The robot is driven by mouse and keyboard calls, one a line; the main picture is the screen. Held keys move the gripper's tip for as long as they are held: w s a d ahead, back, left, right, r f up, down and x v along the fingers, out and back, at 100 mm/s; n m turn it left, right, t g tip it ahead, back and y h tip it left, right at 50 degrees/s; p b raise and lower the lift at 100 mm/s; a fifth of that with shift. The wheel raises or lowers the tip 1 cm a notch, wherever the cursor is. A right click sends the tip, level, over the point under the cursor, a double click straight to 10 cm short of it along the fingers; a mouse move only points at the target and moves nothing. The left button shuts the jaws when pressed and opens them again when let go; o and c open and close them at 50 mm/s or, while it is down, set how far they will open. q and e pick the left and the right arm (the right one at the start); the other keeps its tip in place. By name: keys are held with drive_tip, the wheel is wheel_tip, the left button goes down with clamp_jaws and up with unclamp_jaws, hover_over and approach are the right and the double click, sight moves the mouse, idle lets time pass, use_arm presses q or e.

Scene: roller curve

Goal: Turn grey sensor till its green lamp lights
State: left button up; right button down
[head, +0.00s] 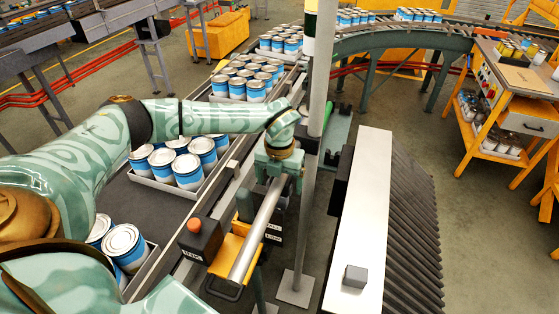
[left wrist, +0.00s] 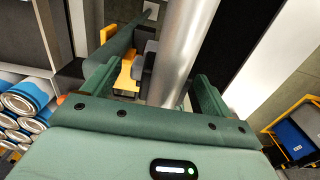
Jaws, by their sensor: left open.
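My left gripper (head: 278,180) points down beside the conveyor. Its two green fingers are open, one on each side of a silver tube (head: 258,232); contact cannot be told. In the left wrist view the tube (left wrist: 187,50) runs up between the fingers (left wrist: 158,95). A small grey block (left wrist: 149,58) shows just left of the tube, partly hidden by it. Another small grey box (head: 355,277) sits on the white panel. I cannot tell for sure which one is the grey sensor. I see no lit green lamp on either. My right gripper is out of view.
A yellow bracket (head: 232,250) and a dark box with an orange button (head: 195,226) stand by the tube. A metal post (head: 318,100) rises close to my wrist. Trays of blue-white cans (head: 188,172) line the conveyor. The white panel (head: 362,215) stands to the right.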

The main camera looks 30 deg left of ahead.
use_arm(q)
wheel_tip(320, 180, up, 15)
drive_tip(key=b, duration=0.1)
drive_tip(key=shift+r, duration=0.1)
idle(0.4)
